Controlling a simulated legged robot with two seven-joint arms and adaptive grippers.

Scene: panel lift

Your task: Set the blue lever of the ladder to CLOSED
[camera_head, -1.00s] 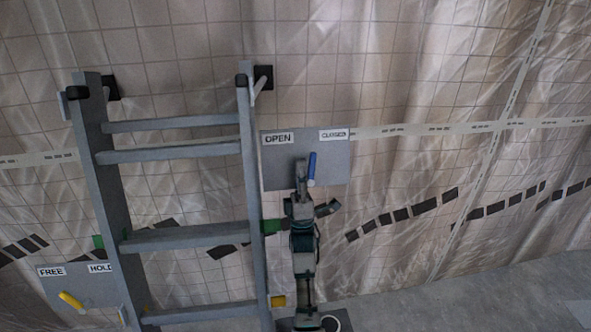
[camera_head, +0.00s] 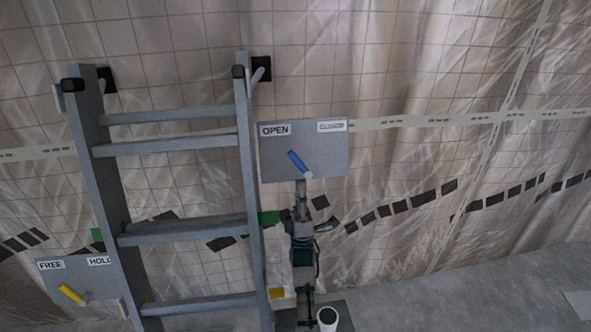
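The blue lever (camera_head: 300,164) sits on a grey panel (camera_head: 331,163) right of the ladder (camera_head: 246,160). It tilts up and left, its upper end toward the OPEN label (camera_head: 274,129). The CLOSED label (camera_head: 332,126) is at the panel's upper right. My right gripper (camera_head: 312,204) is below the lever, its narrow grey tip close under the lever's lower end. I cannot tell whether they touch, nor clearly whether the fingers are open or shut. My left gripper is out of view.
A second grey panel (camera_head: 98,278) at the lower left has FREE and HOLD labels and a yellow lever (camera_head: 72,294). The ladder's rails stand left of my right arm.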

